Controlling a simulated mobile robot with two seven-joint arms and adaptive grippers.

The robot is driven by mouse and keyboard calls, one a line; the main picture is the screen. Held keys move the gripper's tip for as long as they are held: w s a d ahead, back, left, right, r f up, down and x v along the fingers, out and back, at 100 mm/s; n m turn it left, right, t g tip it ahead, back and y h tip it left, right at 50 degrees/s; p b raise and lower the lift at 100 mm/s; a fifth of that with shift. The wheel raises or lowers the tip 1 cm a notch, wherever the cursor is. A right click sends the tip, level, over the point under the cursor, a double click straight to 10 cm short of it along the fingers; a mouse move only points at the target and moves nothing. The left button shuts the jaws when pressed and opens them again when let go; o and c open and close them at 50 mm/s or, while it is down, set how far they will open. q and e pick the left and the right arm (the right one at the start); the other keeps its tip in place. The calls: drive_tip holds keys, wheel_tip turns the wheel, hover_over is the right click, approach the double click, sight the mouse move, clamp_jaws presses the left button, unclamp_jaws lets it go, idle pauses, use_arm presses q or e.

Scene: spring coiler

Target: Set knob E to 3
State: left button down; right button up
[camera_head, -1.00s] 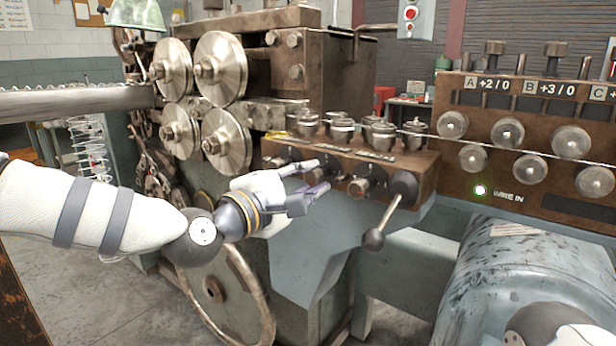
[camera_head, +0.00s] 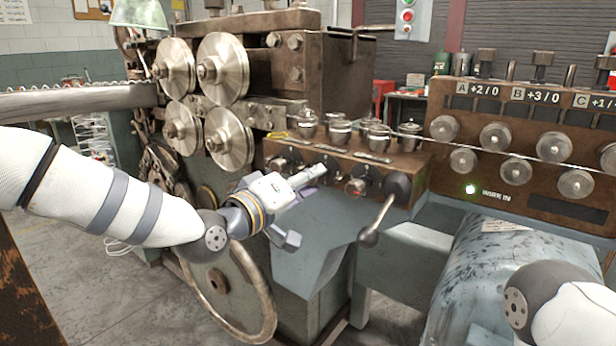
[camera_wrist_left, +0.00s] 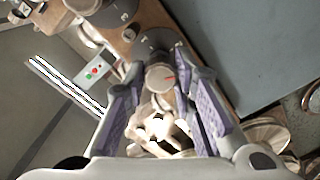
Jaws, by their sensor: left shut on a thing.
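A row of knobs sits on the front of the brown control box (camera_head: 412,172) in the head view. My left gripper (camera_head: 308,205) is at this row, rolled so that one finger lies above the other. In the left wrist view, a round pale knob with a red mark (camera_wrist_left: 160,77) lies between the fingertips of my left gripper (camera_wrist_left: 159,88), which is shut on it. I cannot read this knob's letter or the number at its mark. Another knob (camera_head: 355,187) with a reddish mark shows to the right of my gripper. My right gripper is out of view.
A lever with a dark ball end (camera_head: 368,238) hangs at the box's right end. Metal pots (camera_head: 340,131) stand on top of the box. Large rollers (camera_head: 222,65) are to the left. A wire-straightener panel (camera_head: 470,130) is at right. A handwheel (camera_head: 232,290) stands below my left arm.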

use_arm(q)
drive_tip(key=shift+m+p, duration=1.05)
drive_tip(key=shift+m, duration=5.25)
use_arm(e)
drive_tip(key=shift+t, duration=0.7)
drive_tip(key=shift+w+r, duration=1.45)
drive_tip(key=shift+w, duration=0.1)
use_arm(q)
drive_tip(key=c, duration=1.3)
unclamp_jaws()
drive_tip(key=v, duration=1.2)
